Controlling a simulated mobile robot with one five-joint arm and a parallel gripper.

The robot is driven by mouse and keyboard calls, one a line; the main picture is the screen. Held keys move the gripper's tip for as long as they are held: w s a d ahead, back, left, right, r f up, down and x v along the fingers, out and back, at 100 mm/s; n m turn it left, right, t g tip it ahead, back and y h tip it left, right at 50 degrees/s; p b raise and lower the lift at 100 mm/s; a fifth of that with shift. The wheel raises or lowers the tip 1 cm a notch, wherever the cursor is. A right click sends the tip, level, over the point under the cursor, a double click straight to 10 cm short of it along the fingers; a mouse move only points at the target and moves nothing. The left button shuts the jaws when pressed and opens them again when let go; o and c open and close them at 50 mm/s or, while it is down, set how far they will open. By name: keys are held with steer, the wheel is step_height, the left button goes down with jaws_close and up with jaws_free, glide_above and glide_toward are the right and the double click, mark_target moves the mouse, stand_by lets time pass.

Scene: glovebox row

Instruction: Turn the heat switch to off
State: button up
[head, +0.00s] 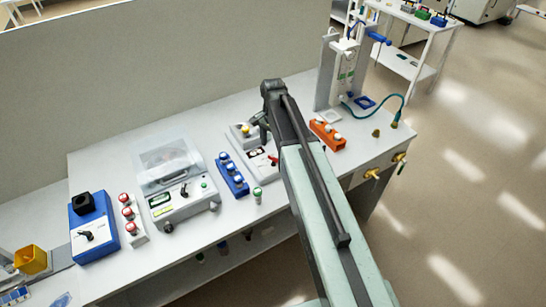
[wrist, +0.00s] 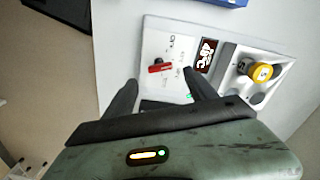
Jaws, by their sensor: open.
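The heat switch (wrist: 161,67) is a small red lever on the white panel of a heater unit (wrist: 150,38). In the wrist view the lever lies nearly sideways, with small printed labels beside it that I cannot read surely. A dark display (wrist: 207,54) with lit digits sits right of it. My gripper (wrist: 160,79) is open, its two dark fingers apart, with the lever between and just beyond their tips. I see no contact. In the head view my gripper (head: 263,126) is over the heater unit (head: 251,161), and my arm hides part of it.
A yellow-capped vial (wrist: 261,72) stands in the unit's grey recess. In the head view a blue vial rack (head: 232,174) is left of the unit and an orange rack (head: 327,134) right. A lidded machine (head: 174,180) stands further left.

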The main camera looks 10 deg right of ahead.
mark_target(273, 157)
step_height(273, 157, down, 6)
steer(key=b, duration=0.4)
steer(key=shift+b, duration=0.4)
steer(key=shift+r, duration=0.1)
steer(key=c, duration=1.4)
steer(key=shift+n, duration=0.3)
steer(key=n, duration=0.4)
steer(key=shift+a+n, duration=0.1)
steer(key=shift+n, duration=2.1)
